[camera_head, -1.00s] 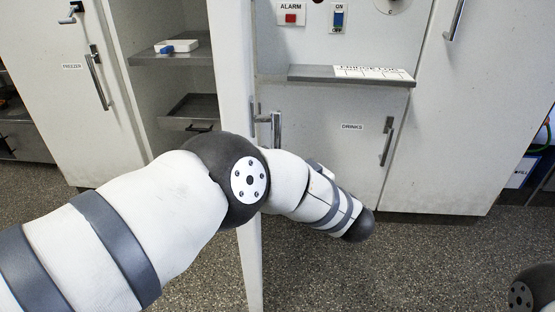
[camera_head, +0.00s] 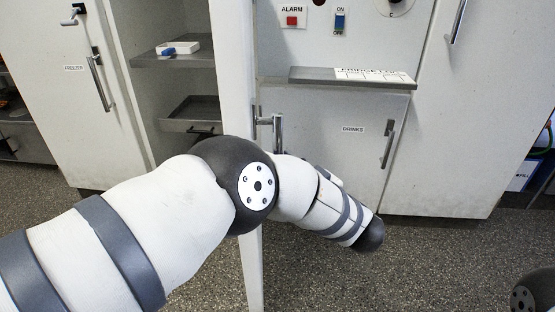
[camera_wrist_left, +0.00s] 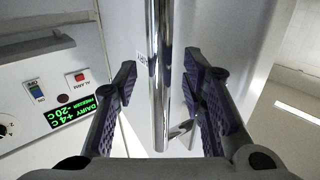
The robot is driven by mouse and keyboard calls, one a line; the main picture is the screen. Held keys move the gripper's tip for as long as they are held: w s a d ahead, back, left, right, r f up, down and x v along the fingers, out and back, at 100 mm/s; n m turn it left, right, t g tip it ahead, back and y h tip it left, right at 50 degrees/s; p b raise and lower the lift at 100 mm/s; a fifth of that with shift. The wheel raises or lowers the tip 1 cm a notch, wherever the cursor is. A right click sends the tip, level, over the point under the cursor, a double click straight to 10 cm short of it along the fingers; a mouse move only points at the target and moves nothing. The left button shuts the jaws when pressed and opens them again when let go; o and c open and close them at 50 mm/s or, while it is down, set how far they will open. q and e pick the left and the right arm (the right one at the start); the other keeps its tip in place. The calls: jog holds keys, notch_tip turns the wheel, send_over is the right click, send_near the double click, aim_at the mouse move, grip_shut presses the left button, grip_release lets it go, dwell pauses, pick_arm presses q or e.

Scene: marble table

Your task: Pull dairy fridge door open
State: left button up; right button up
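The white door (camera_head: 233,80) stands swung out, nearly edge-on in the head view, with an open shelved compartment to its left. Its chrome handle (camera_head: 277,132) is on the right-hand face, its lower part hidden behind my left arm. In the left wrist view the handle bar (camera_wrist_left: 161,95) runs upright between the fingers of my left gripper (camera_wrist_left: 158,72). The fingers are apart, with a gap visible on each side of the bar. The left gripper itself is hidden in the head view. My right gripper is out of view.
A panel with an alarm button (camera_head: 292,21) and a switch (camera_head: 339,21) is above a grey ledge (camera_head: 310,75). The drinks door (camera_head: 345,150) below is shut. The freezer door (camera_head: 70,100) is at left. Speckled floor (camera_head: 420,265) is clear at lower right.

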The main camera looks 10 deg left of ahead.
pick_arm(q)
jog(key=v, duration=0.5)
jog(key=shift+s+d, duration=0.25)
jog(key=shift+d, duration=0.05)
